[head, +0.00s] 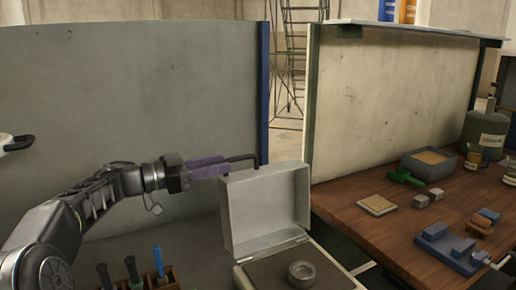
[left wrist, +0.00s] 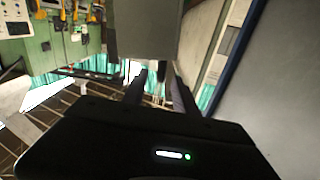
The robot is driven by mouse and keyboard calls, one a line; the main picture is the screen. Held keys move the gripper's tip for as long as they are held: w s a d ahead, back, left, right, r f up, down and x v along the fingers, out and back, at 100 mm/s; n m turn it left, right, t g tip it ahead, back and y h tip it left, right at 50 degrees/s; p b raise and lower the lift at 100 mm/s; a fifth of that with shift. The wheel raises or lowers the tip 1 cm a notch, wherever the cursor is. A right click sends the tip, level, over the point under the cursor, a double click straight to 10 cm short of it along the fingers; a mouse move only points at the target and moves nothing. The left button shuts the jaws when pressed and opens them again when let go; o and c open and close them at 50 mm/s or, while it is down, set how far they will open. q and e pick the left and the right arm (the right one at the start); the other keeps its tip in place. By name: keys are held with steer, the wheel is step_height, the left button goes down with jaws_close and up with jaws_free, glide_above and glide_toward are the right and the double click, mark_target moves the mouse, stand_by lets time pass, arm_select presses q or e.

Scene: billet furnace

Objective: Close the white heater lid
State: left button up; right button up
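The white heater's lid (head: 265,208) stands raised, roughly upright, above its box-shaped base (head: 240,280). A round metal piece (head: 302,273) sits in the open heater. My left gripper (head: 228,167) is at the lid's upper left edge; I cannot tell if it touches. A black bent bar (head: 243,158) shows at the fingertips. In the left wrist view the fingers (left wrist: 158,88) are apart, and a grey panel (left wrist: 148,30), apparently the lid, is just beyond them. My right gripper is out of view.
A wooden table (head: 350,222) at right holds a blue vise (head: 447,248), a sand tray (head: 428,164) and small blocks. A tool rack (head: 150,277) stands in front of the left arm. Grey partition panels (head: 130,90) stand behind.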

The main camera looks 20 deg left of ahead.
mark_target(251, 156)
arm_select(q)
steer(key=shift+w+r, duration=0.1)
steer(key=shift+w, duration=0.25)
steer(key=shift+p+x, duration=0.45)
steer(key=shift+x, duration=3.35)
steer(key=shift+s, duration=0.1)
steer(key=shift+r, duration=0.1)
jaws_close()
